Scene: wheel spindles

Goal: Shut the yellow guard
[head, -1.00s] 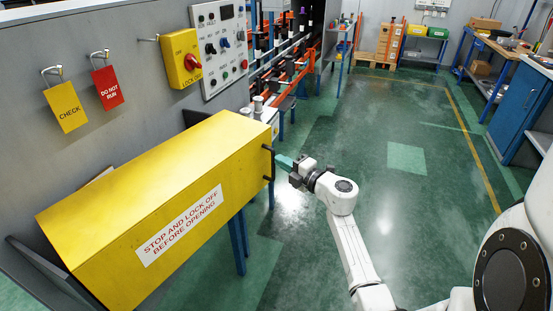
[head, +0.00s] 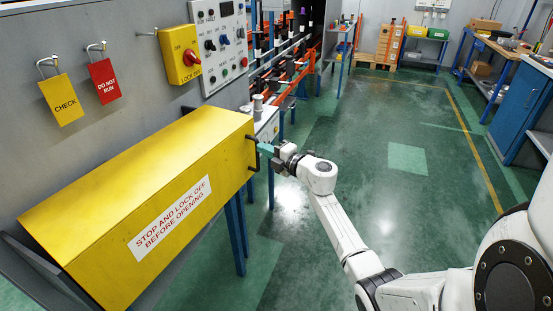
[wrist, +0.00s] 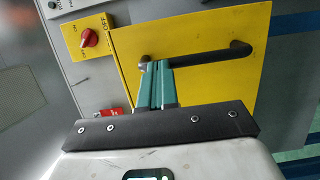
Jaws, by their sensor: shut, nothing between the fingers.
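The yellow guard (head: 140,170) is a long box-like cover with a white "STOP AND LOCK OFF BEFORE OPENING" label, on the left of the head view. Its end panel fills much of the wrist view (wrist: 205,75). A dark bar handle (head: 250,154) is on that end; it also shows in the wrist view (wrist: 205,58). My gripper (head: 262,148) is at the handle from the right. In the wrist view its green fingers (wrist: 157,66) are together, with their tips at the handle's left part. They overlap the bar; contact is hard to confirm.
A red-knobbed yellow lock-off box (head: 183,55) and control panel (head: 218,45) are on the grey wall. A yellow CHECK tag (head: 61,100) and red DO NOT RUN tag (head: 104,82) hang left. A grey machine part (head: 266,124) stands beyond the guard's end. Green floor (head: 350,130) is clear rightward.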

